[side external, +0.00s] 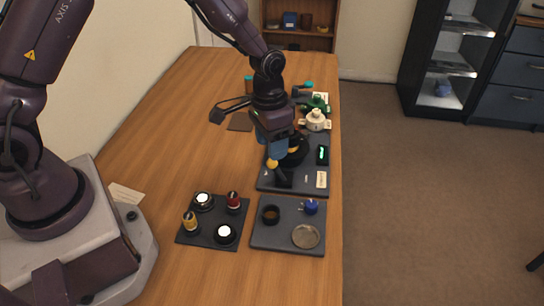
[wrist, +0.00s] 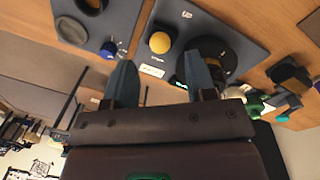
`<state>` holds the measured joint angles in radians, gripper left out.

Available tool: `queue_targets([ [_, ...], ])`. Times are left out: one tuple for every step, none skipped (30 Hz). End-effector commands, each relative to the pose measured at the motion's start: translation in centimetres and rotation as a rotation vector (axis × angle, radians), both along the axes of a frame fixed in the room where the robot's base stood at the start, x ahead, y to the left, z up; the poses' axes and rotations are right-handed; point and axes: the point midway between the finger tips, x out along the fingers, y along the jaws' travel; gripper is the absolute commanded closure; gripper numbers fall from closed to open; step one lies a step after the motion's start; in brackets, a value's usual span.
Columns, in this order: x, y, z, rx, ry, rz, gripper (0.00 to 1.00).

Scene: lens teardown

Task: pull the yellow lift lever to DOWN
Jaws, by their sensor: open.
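The yellow lift lever's ball knob (side external: 272,163) shows at the left of the dark lift plate (side external: 305,184), beside a black round part (side external: 296,153). In the wrist view the yellow knob (wrist: 160,42) lies beyond and between my fingertips, with an "UP" mark (wrist: 187,15) to its upper right and a small pale mark just below it. My gripper (wrist: 160,62) is open and empty, its two blue fingers apart. In the side view my gripper (side external: 270,143) hangs just above the knob and partly hides the plate. Whether a finger touches the knob cannot be told.
A dark mat (side external: 265,243) in front holds a ring, a blue-topped part and a glass disc. Another mat (side external: 212,240) to its left holds several small parts. White (side external: 316,121) and green (side external: 318,102) parts stand behind the plate. The table's left side is mostly clear.

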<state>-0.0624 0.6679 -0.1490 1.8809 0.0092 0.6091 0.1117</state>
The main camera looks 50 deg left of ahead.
Motion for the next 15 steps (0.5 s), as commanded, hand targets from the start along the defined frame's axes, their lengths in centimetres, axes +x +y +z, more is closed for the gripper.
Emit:
queue_targets([
  [-0.1, -0.1, -1.0, 0.001, 0.004, -0.001, 0.49],
  [-0.1, -0.1, -1.5, 0.001, 0.004, -0.001, 0.49],
  [-0.1, -0.2, -2.1, 0.001, 0.004, -0.001, 0.49],
  [-0.1, -0.2, -2.5, 0.001, 0.003, -0.001, 0.49],
  [-0.1, -0.2, -2.9, 0.001, 0.003, -0.001, 0.49],
  [-0.1, -0.3, -3.3, 0.0, 0.002, 0.0, 0.49],
  [-0.1, -0.3, -3.5, 0.0, 0.001, 0.0, 0.49],
  [-0.1, -0.3, -3.7, 0.001, 0.001, 0.0, 0.49],
  [-0.1, -0.3, -3.9, 0.001, 0.0, 0.0, 0.49],
  [-0.1, -0.3, -4.1, 0.001, 0.0, 0.0, 0.49],
  [-0.1, -0.3, -4.2, 0.001, 0.0, 0.0, 0.49],
  [-0.1, -0.3, -4.3, 0.001, 0.0, 0.0, 0.49],
  [0.0, -0.3, -4.3, 0.001, 0.0, 0.0, 0.49],
  [0.0, -0.3, -4.3, 0.001, -0.001, 0.0, 0.49],
  [0.0, -0.3, -4.3, 0.001, -0.001, 0.0, 0.49],
])
